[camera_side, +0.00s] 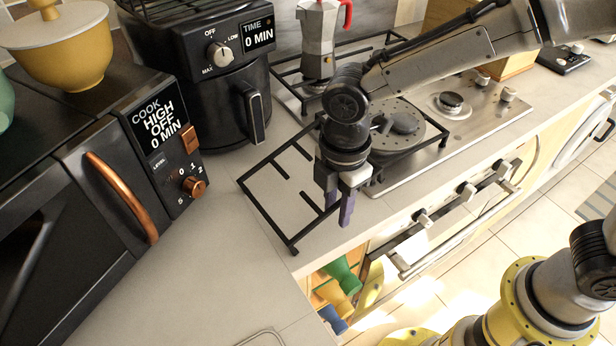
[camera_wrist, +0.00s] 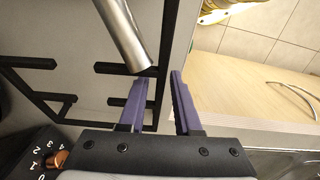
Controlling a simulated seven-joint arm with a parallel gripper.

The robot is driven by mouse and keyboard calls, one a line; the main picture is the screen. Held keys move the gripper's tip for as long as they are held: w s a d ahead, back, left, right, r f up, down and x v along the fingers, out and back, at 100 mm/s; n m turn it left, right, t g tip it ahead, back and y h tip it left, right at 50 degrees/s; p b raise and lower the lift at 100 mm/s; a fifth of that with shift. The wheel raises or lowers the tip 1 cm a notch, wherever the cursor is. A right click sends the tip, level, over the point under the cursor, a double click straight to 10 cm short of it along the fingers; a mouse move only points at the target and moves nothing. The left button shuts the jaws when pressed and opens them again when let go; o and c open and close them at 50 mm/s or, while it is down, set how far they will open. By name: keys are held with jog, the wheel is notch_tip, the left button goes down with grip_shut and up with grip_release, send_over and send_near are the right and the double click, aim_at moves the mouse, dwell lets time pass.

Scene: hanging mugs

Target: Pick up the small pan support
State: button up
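A black pan support (camera_side: 265,215), an open frame of thin bars with short prongs, lies on the grey counter left of the hob. My gripper (camera_side: 338,208) points down at its right side, with two purple fingers. In the wrist view my gripper (camera_wrist: 158,80) is open, and the fingers are apart. The pan support's bars (camera_wrist: 30,62) fill the left of that view, and one long bar runs between the fingers. I cannot tell whether the fingers touch it. Another black pan support (camera_side: 290,88) is on the hob behind, under a moka pot (camera_side: 318,40).
A black air fryer (camera_side: 215,90) stands behind the pan support, and a microwave (camera_side: 100,190) is at left. The hob (camera_side: 475,120) is right of my gripper. An open drawer (camera_side: 318,290) with coloured items is below the counter edge. Front counter (camera_side: 200,285) is clear.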

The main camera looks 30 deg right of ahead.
grip_shut()
jog(key=shift+r, duration=0.1)
dwell(1.0)
